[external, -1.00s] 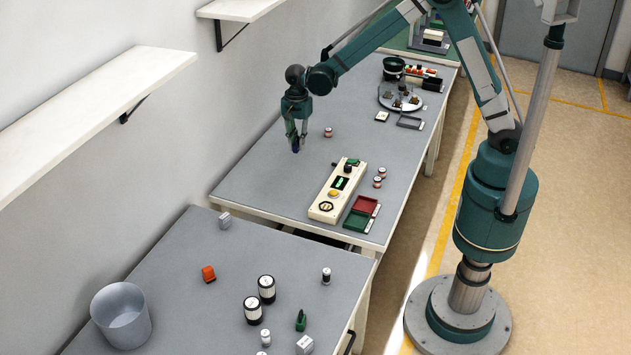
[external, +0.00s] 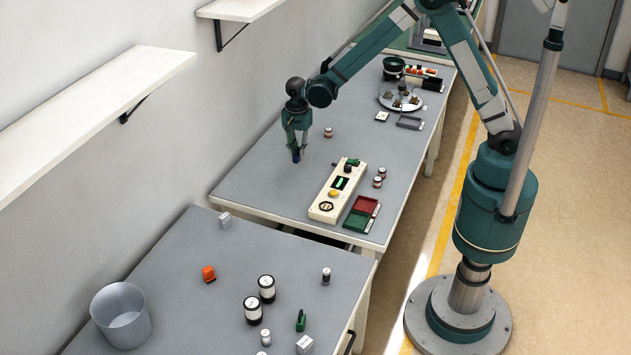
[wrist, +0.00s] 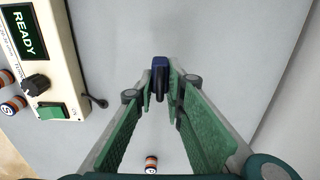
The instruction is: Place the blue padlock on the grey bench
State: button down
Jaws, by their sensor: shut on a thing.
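The blue padlock (wrist: 159,64) is between my gripper's fingertips in the wrist view. In the external view the padlock (external: 296,157) is a small dark blue spot at the tip of my gripper (external: 297,150). My gripper (wrist: 160,88) is shut on it and points down over the grey bench (external: 262,172), left of the cream control box. The padlock is at or just above the bench top; I cannot tell if it touches. The fingers partly hide it.
The cream control box (external: 337,190) with a READY display stands to the right, with red and green trays (external: 361,213) beside it. A small striped cylinder (external: 328,132) stands close behind my gripper. The bench around the padlock is clear. A wall runs along the left.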

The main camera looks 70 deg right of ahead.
aim_at(298, 170)
jog(key=shift+f, duration=0.55)
jog(key=shift+f, duration=1.9)
jog(key=shift+f+b, duration=0.2)
jog(key=shift+b, duration=0.2)
jog(key=c, duration=2.4)
grip_release()
jog(key=shift+o, duration=0.2)
jog(key=shift+r, duration=0.15)
notch_tip(298, 170, up, 12)
jog(key=shift+r+p, duration=0.1)
jog(key=shift+p, duration=0.65)
